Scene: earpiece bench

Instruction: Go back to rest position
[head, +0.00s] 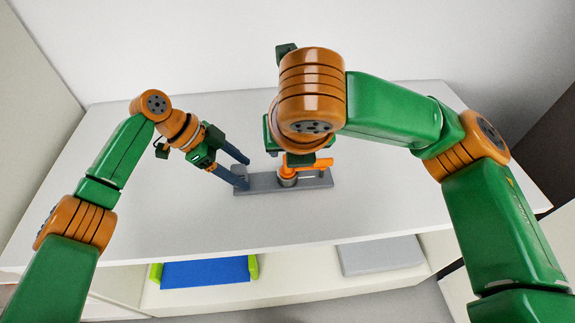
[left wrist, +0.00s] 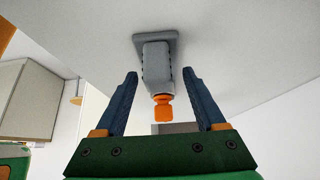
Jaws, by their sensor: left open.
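My left gripper (head: 244,173) is open, at the left end of a flat grey fixture (head: 260,183) on the table. Its two dark blue fingers are apart. In the left wrist view the left gripper (left wrist: 160,74) has a grey upright block (left wrist: 156,62) with an orange tip (left wrist: 163,108) showing between its fingers; I see no contact with either finger. My right arm reaches over the fixture's right part, where an orange piece (head: 305,162) with a round grey base shows. The right gripper's jaws are hidden behind its own wrist.
The white table (head: 130,215) is clear around the fixture, with a wall behind it. Below the front edge, a shelf holds a blue tray with green ends (head: 205,272) and a grey flat box (head: 382,256).

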